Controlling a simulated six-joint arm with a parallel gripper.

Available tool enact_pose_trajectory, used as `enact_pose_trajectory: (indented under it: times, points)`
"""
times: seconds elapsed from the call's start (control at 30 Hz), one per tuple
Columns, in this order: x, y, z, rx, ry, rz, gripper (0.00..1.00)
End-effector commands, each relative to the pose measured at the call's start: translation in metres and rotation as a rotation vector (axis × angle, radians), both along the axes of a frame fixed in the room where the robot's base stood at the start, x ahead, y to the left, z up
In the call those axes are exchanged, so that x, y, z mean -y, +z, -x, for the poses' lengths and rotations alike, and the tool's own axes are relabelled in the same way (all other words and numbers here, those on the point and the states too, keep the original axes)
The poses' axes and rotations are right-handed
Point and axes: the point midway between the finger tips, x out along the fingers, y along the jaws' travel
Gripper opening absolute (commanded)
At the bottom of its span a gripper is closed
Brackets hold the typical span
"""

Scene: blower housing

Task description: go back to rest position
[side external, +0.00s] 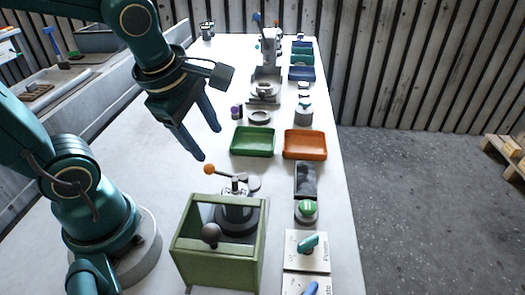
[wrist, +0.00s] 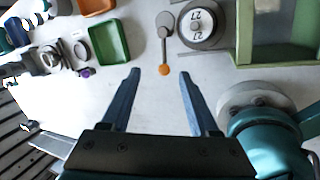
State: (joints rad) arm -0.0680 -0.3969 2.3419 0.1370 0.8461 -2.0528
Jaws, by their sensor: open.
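My gripper (side external: 207,133) hangs in the air above the white table, left of the green tray, in the side view. Its two blue fingers are apart with nothing between them. In the wrist view my gripper (wrist: 158,75) is also open and empty, with bare table beneath and an orange-tipped lever (wrist: 164,50) just beyond the fingertips. The arm is bent over the table, fingers pointing down.
A green tray (side external: 253,152) and an orange tray (side external: 305,155) sit mid-table. A green open-fronted box (side external: 222,262) with a dark round part stands near the front. A grey press-like stand (side external: 268,55) is farther back. The table's left middle (side external: 150,170) is clear.

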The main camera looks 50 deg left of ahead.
Motion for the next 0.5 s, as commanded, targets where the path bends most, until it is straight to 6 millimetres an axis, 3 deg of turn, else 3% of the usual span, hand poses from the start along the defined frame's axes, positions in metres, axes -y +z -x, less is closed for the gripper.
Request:
enact_pose_trajectory:
  times: [0.2, 0.5]
  points:
    - [0.015, 0.015, 0.014, 0.033, -0.54, -0.178, 0.61]
    - [0.03, 0.021, 0.03, 0.033, -1.265, -0.483, 0.61]
